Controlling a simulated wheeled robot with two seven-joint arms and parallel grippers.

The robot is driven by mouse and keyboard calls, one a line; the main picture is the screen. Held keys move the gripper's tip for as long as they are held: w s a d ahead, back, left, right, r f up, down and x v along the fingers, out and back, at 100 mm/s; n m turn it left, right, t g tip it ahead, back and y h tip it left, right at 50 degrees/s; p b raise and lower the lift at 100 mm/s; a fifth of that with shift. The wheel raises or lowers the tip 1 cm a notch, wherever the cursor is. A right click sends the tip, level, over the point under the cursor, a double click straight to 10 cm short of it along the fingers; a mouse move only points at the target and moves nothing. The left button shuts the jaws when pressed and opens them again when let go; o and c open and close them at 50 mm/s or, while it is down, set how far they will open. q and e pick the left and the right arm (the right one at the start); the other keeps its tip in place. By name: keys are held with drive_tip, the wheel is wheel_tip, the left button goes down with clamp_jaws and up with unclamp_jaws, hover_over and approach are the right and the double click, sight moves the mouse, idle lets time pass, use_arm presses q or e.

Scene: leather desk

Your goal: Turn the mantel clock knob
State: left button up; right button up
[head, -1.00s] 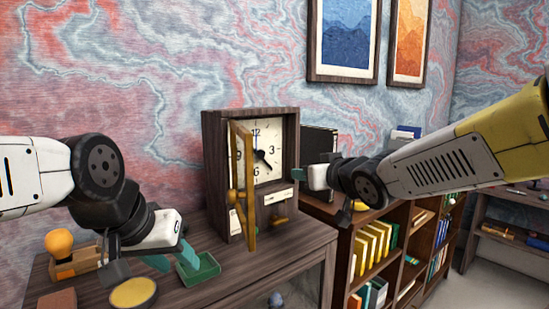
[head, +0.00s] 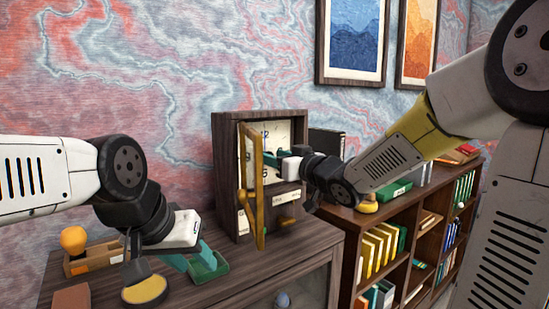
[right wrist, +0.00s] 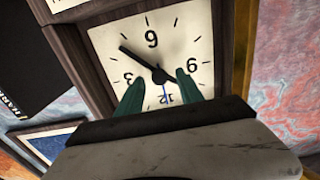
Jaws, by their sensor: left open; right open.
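The mantel clock (head: 230,165) is a dark wooden box with a white dial (right wrist: 155,50) and black hands. Its gold-framed door (head: 251,185) stands swung open. A small brown knob-like part (head: 287,222) shows low on the clock's front. My right gripper (head: 282,160) is open in front of the dial and partly hides it. In the right wrist view its teal fingers (right wrist: 159,94) are apart, either side of the hands' centre; I cannot tell if they touch anything. My left gripper (head: 191,260) is open by a green tray (head: 214,268) on the desk.
A wooden holder with an orange bulb-like thing (head: 74,240) and a round yellow-topped tin (head: 144,290) sit near my left gripper. A bookshelf (head: 345,240) stands right of the clock. The desk front below the clock (head: 290,258) is clear.

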drive_tip(key=shift+w, duration=0.1)
clamp_jaws()
idle(1.4)
